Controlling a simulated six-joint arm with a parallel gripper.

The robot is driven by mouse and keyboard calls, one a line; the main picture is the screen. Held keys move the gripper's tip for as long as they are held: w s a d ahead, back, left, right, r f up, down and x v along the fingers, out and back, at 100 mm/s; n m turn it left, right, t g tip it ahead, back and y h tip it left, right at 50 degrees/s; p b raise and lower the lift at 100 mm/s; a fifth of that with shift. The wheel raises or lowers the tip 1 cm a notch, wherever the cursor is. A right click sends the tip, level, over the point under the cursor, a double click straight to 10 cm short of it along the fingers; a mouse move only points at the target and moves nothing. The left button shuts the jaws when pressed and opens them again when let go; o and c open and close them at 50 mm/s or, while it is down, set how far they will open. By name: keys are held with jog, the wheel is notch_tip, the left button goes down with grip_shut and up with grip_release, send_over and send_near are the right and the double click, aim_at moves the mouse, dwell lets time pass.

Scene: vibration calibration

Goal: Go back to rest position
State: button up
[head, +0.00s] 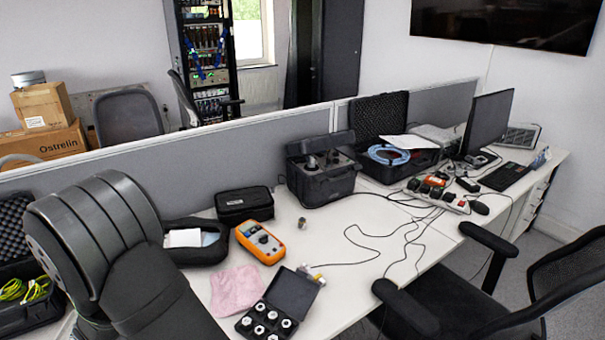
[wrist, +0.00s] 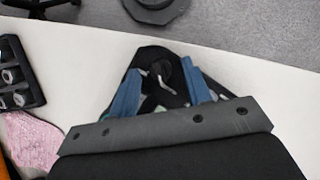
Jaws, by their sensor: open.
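My gripper (wrist: 160,68) shows only in the wrist view, with two blue fingers apart and nothing clearly held between them. A dark shape with a pale curved piece shows between and behind the fingers; I cannot tell what it is. The gripper is over the white desk (wrist: 75,75), near its edge. A pink cloth (wrist: 33,142) and an open case of adapters (wrist: 14,75) lie to its left. In the head view my arm fills the lower left and the gripper is out of frame.
The desk holds the adapter case (head: 272,310), pink cloth (head: 236,290), orange multimeter (head: 260,242), a small metal cylinder (head: 302,223), black pouch (head: 244,205) and black calibrator box (head: 322,172). Cables run across the right part. An office chair (head: 455,300) stands at the desk's front edge.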

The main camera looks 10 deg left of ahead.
jog(key=shift+r, duration=0.1)
jog(key=v, duration=1.7)
jog(key=x, duration=1.7)
jog(key=m, duration=0.2)
jog(key=shift+w+d+m+g+y, duration=0.1)
jog(key=shift+w+m+g+y, duration=0.05)
jog(key=shift+m+g+y, duration=0.2)
jog(key=m+g, duration=0.1)
jog(key=m, duration=0.1)
jog(key=m+y, duration=0.1)
jog(key=m, duration=0.2)
jog(key=shift+w+d+m+g+y, duration=0.1)
jog(key=shift+m+g+y, duration=0.15)
jog(key=shift+m+g, duration=0.1)
jog(key=m, duration=0.2)
jog(key=m+y, duration=0.1)
jog(key=m, duration=0.1)
jog(key=shift+d+g+y, duration=0.2)
jog(key=shift+g+y, duration=0.1)
jog(key=m, duration=0.2)
jog(key=m+y, duration=0.1)
jog(key=m, duration=0.1)
jog(key=shift+d+m+y, duration=0.1)
jog(key=shift+m+y, duration=0.2)
